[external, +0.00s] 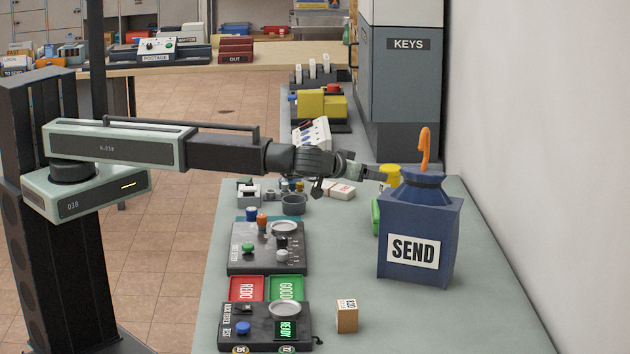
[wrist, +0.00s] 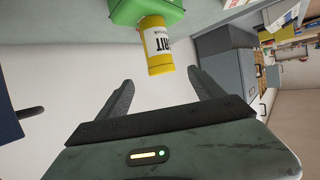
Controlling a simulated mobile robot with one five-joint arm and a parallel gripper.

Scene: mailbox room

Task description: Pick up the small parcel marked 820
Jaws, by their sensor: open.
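A small tan parcel (external: 347,316) stands on the near part of the table in the external view. It has a white label whose sideways marking is too small to read surely. My gripper (external: 367,172) is far behind it, above the table's back part, left of the blue SEND bag and close to a yellow cylinder (external: 390,175). In the wrist view my gripper (wrist: 162,90) shows two spread fingers with nothing between them. The yellow cylinder (wrist: 160,48) lies just ahead of them. The parcel is not in the wrist view.
The blue SEND bag (external: 425,265) with an orange hook stands at the right. Left of the parcel are a READY device (external: 240,345), red and green trays (external: 247,288) and a dark control box (external: 262,262). A green container (wrist: 150,10) is by the cylinder. The table's near right is clear.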

